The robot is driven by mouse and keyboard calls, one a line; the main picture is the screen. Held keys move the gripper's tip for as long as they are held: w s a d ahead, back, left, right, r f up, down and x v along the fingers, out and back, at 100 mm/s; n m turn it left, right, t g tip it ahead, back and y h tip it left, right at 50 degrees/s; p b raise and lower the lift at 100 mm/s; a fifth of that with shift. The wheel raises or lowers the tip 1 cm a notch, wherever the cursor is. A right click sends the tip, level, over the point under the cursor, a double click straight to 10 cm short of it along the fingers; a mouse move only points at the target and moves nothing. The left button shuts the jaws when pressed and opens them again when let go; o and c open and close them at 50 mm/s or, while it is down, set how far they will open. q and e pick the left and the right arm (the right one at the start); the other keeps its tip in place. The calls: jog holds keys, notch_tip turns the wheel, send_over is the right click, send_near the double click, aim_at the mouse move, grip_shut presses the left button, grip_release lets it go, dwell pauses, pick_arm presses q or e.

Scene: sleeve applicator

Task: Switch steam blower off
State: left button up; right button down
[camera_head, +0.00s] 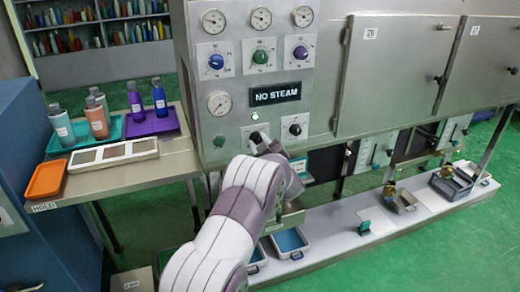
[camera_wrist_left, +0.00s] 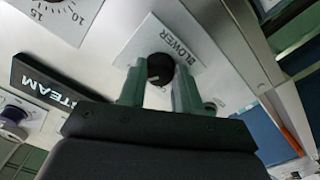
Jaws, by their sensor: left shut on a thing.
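The blower knob (camera_wrist_left: 160,69) is a black round knob on a white plate marked BLOWER, on the steel control panel (camera_head: 233,133). My left gripper (camera_wrist_left: 159,90) has its two green-grey fingers on either side of the knob, shut on it. A small pale mark shows on the knob's face; I cannot tell which setting it points at. In the head view my left gripper (camera_head: 262,143) reaches the lower part of the panel and mostly covers the knob. My right gripper is in neither view.
A second black knob (camera_head: 294,127) sits just right of my gripper. Above are a NO STEAM sign (camera_head: 275,95), coloured knobs and gauges. A side table (camera_head: 120,177) with bottles on trays stands left. Steel cabinet doors (camera_head: 392,65) are to the right.

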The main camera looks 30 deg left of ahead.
pick_arm(q)
jog(key=n+b, duration=0.5)
jog(key=b, duration=0.1)
jog(key=n+b, duration=0.6)
jog(key=b, duration=0.1)
jog(key=shift+f+n, duration=0.2)
jog(key=shift+n, duration=0.1)
jog(key=shift+r+n+b, duration=0.2)
jog(key=shift+n+b, duration=1.35)
jog(key=shift+n, duration=0.25)
jog(key=o, duration=1)
jog(key=shift+r, duration=0.1)
jog(key=shift+o, duration=0.2)
jog(key=v, duration=1.2)
jog(key=shift+s+d, duration=0.2)
jog(key=shift+d, duration=0.1)
